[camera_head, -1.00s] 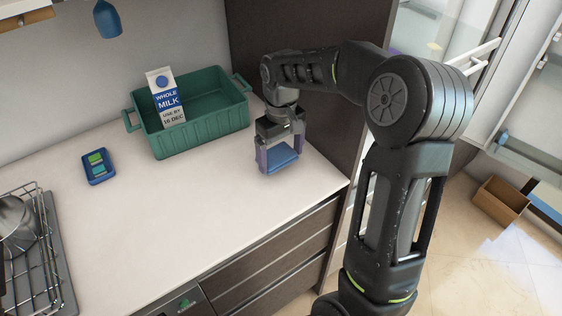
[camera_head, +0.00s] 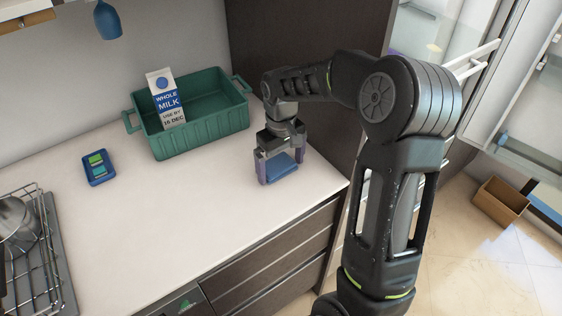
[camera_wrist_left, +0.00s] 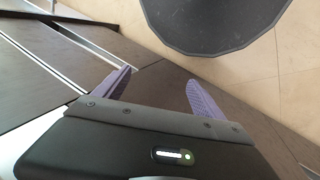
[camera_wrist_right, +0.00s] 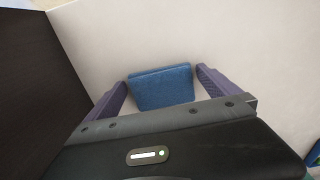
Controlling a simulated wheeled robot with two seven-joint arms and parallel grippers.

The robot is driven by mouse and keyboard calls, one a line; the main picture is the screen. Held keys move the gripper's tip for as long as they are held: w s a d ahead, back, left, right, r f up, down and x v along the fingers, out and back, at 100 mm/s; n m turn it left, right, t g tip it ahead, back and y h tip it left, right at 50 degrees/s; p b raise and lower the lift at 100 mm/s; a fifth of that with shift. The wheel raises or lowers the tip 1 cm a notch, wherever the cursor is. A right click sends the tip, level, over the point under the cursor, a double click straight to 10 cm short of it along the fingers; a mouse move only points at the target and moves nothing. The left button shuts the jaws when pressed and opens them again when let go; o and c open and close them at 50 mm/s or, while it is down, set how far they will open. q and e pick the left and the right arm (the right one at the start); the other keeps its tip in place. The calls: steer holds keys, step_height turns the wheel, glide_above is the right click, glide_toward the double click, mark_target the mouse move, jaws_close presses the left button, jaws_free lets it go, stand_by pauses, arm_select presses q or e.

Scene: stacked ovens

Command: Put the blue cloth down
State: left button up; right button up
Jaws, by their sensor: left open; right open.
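The blue cloth (camera_head: 282,168) is a small folded block on the white counter, near its right end. It also shows in the right wrist view (camera_wrist_right: 162,87), lying on the pale surface with a gap on each side. My right gripper (camera_head: 279,174) is open over it, with one purple finger on either side of the cloth. In the right wrist view its fingers (camera_wrist_right: 160,88) stand apart from the cloth. My left gripper (camera_wrist_left: 158,85) is open and empty, seen only in the left wrist view, beside dark drawer fronts and above the floor.
A green crate (camera_head: 205,138) with a milk carton (camera_head: 166,98) stands behind the cloth. A blue device (camera_head: 97,166) lies left on the counter (camera_head: 180,220). A wire rack (camera_head: 35,245) is at far left. A dark tall panel (camera_head: 270,50) rises behind my right arm.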

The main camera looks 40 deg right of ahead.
mark_target(281, 168)
step_height(281, 168, up, 12)
steer(key=shift+r+b, duration=0.2)
steer(key=shift+b, duration=0.25)
stand_by(0.9)
